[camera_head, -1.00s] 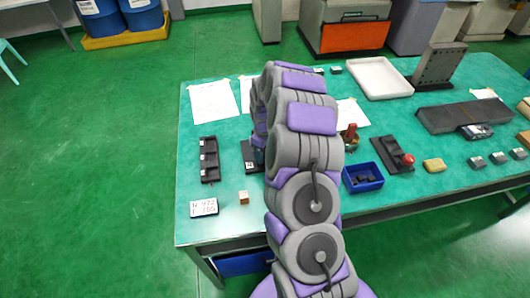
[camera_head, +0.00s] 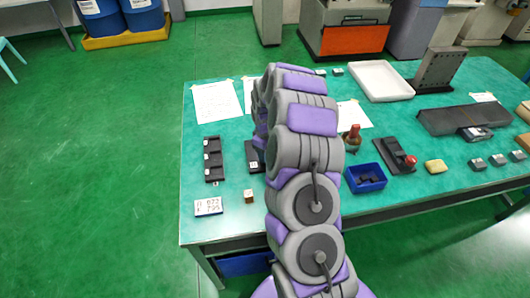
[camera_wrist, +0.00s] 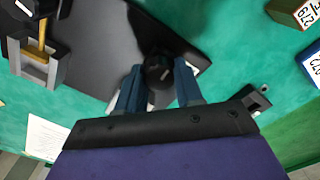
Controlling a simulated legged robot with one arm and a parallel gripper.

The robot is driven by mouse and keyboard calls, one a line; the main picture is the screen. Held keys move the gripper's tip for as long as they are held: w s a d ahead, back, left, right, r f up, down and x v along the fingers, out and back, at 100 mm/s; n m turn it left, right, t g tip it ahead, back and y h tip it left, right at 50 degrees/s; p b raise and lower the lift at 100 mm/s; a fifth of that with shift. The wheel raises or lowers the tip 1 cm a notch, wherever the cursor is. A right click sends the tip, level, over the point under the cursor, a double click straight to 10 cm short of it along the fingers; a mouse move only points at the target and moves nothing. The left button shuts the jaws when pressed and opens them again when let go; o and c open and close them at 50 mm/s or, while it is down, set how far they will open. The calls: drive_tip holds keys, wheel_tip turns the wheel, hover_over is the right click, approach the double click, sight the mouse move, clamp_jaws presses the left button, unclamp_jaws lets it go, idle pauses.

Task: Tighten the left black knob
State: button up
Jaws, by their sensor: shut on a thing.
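A round black knob (camera_wrist: 158,72) with a pale mark on its top shows in the wrist view, standing on a dark plate (camera_wrist: 95,35). My gripper (camera_wrist: 159,84) has its two blue fingers on either side of this knob and is shut on it. Only one black knob is clear in that view, so I cannot tell from it which side the knob is. In the head view the dark plate (camera_head: 252,158) is partly hidden behind my arm, and my gripper and the knob are hidden there.
A grey bracket with a gold rod (camera_wrist: 38,55) stands left of the knob. A numbered wooden cube (camera_head: 249,196), a white number display (camera_head: 208,206) and a black tray (camera_head: 213,160) lie left of my arm. A blue bin (camera_head: 352,178) stands right of it.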

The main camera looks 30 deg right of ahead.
drive_tip(key=shift+w+d+r, duration=0.1)
drive_tip(key=shift+w+r, duration=0.05)
drive_tip(key=m+p, duration=0.2)
drive_tip(key=shift+w+r+m+p, duration=0.1)
drive_tip(key=shift+r+m+p, duration=0.1)
drive_tip(key=shift+m+p, duration=0.1)
drive_tip(key=m+p, duration=0.3)
drive_tip(key=m, duration=0.1)
drive_tip(key=shift+m, duration=0.3)
drive_tip(key=m+p, duration=0.2)
drive_tip(key=m, duration=0.1)
drive_tip(key=shift+m, duration=0.3)
drive_tip(key=m+p, duration=0.2)
drive_tip(key=m, duration=0.3)
drive_tip(key=shift+f, duration=0.1)
drive_tip(key=m+p, duration=0.1)
drive_tip(key=m, duration=0.5)
